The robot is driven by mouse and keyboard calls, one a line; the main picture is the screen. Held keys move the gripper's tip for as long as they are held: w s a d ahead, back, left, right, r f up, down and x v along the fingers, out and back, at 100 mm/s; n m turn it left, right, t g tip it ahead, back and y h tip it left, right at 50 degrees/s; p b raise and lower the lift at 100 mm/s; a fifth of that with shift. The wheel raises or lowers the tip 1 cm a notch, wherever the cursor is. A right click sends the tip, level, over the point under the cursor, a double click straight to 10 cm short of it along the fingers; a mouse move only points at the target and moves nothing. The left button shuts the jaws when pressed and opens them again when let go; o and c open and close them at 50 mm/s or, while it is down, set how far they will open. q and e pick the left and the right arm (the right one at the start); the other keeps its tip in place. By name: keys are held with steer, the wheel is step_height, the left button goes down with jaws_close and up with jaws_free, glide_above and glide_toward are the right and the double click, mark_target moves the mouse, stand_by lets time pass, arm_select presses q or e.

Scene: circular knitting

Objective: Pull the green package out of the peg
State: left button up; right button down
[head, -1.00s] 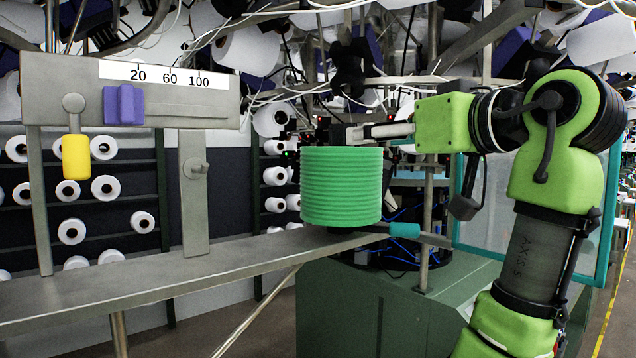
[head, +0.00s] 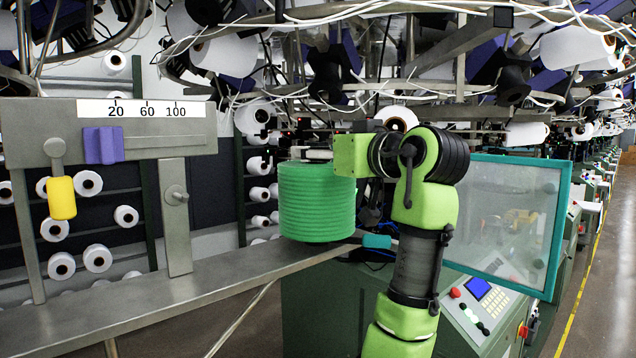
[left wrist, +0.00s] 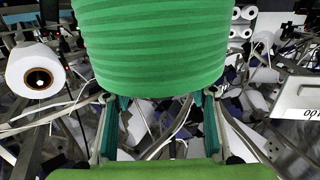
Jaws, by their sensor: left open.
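The green package (head: 317,205) is a ribbed upright cylinder standing at the far end of the metal rail (head: 190,300) in the head view. The peg is hidden, apparently by the package. The arm coming up from the bottom bends left at the top. Its left gripper (head: 318,155) is at the package's upper rim, partly hidden by its green wrist. In the left wrist view, the package (left wrist: 150,45) fills the top middle. The teal fingers of the gripper (left wrist: 165,105) are spread apart on either side below it. Contact cannot be told. My right gripper is not in view.
The metal panel (head: 190,130) with a number scale, purple block (head: 103,145) and yellow tag (head: 61,198) stands left of the package. A glass-like screen with a teal frame (head: 562,215) stands at right. Cables and white spools crowd above. Floor shows at far right.

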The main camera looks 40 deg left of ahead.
arm_select(q)
steer(key=shift+w+a, duration=0.1)
steer(key=shift+a, duration=0.55)
steer(key=shift+w+a+f, duration=0.1)
steer(key=shift+a+f, duration=0.1)
steer(key=shift+a, duration=0.15)
steer(key=shift+d, duration=0.25)
steer(key=c, duration=0.5)
steer(key=shift+d+r, duration=0.1)
jaws_close()
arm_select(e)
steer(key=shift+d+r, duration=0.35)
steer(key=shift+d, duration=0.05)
arm_select(q)
steer(key=shift+r, duration=0.1)
